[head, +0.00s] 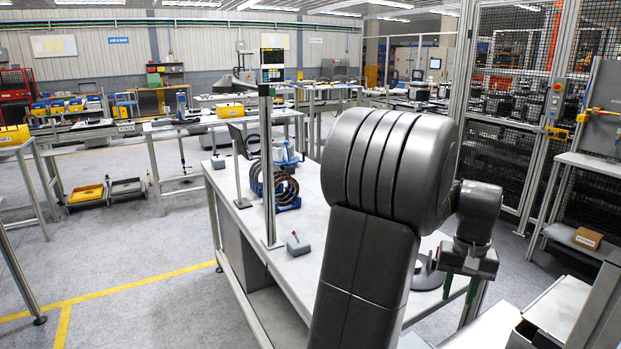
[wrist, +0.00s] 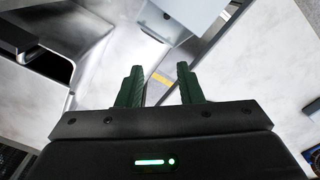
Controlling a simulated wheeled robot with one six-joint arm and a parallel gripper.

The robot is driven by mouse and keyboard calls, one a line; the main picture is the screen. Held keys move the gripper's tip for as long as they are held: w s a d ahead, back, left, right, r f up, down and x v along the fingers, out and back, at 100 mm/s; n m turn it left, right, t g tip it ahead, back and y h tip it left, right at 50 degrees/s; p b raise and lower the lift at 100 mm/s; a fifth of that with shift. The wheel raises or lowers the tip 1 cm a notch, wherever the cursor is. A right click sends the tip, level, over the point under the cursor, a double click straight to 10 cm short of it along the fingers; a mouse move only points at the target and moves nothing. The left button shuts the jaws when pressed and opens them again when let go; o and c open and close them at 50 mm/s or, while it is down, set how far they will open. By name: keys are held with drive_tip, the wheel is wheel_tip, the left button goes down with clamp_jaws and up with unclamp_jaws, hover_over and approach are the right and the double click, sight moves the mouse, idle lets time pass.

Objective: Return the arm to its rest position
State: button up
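My grey arm rises in front of the head view, with its large shoulder joint over the workbench and the wrist bent down at the right. My gripper (head: 460,288) hangs at the right end of the bench, its green fingers pointing down. In the wrist view my gripper (wrist: 159,84) shows its two green fingers apart, with nothing between them. Part of the bench behind the arm is hidden.
The white workbench (head: 229,191) carries upright clutch rings (head: 283,188) in a blue holder and a small grey block with a red knob (head: 298,244). A mesh fence (head: 500,130) stands behind right. Bare floor (head: 150,235) lies to the left.

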wheel_tip(320, 180, down, 8)
drive_tip(key=p, duration=0.3)
idle(0.3)
idle(0.4)
